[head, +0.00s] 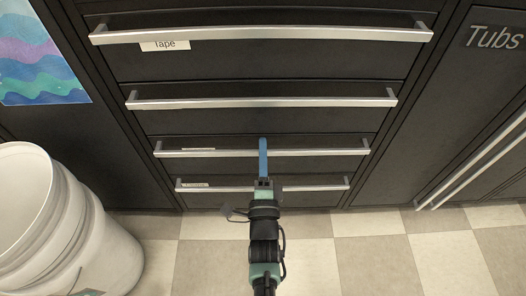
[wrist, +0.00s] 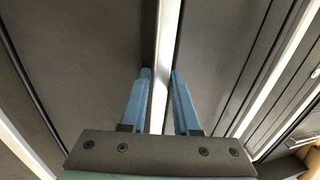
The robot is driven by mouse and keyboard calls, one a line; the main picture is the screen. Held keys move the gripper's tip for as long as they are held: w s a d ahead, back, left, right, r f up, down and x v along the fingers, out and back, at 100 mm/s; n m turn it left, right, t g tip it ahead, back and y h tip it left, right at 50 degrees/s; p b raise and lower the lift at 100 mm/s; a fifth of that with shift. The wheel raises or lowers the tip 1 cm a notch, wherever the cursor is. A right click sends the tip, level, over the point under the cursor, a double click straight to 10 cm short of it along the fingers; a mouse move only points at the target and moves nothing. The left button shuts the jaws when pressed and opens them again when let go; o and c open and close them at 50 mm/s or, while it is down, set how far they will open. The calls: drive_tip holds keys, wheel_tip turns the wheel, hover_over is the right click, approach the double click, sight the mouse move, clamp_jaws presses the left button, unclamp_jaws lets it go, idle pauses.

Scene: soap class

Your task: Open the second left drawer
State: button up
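A dark drawer stack fills the middle of the head view, with several drawers and long silver bar handles. My gripper (head: 263,142) reaches up from below, its blue fingers overlapping the handle (head: 320,152) of the third visible drawer (head: 215,143) from the top. In the wrist view my gripper (wrist: 161,72) is open, one finger on each side of a silver handle bar (wrist: 166,40). I cannot tell whether the tips reach past the bar or stop short of it. The second visible drawer (head: 262,119) from the top is closed, with its handle (head: 262,103) clear.
The top drawer (head: 260,62) carries a "Tape" label, and the bottom drawer's handle (head: 320,187) lies just below my fingers. A white bucket (head: 55,220) stands at left. A dark cabinet marked "Tubs" (head: 478,90) is at right. The tiled floor (head: 400,260) is clear at right.

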drive_tip(key=shift+c, duration=0.2)
clamp_jaws()
idle(1.1)
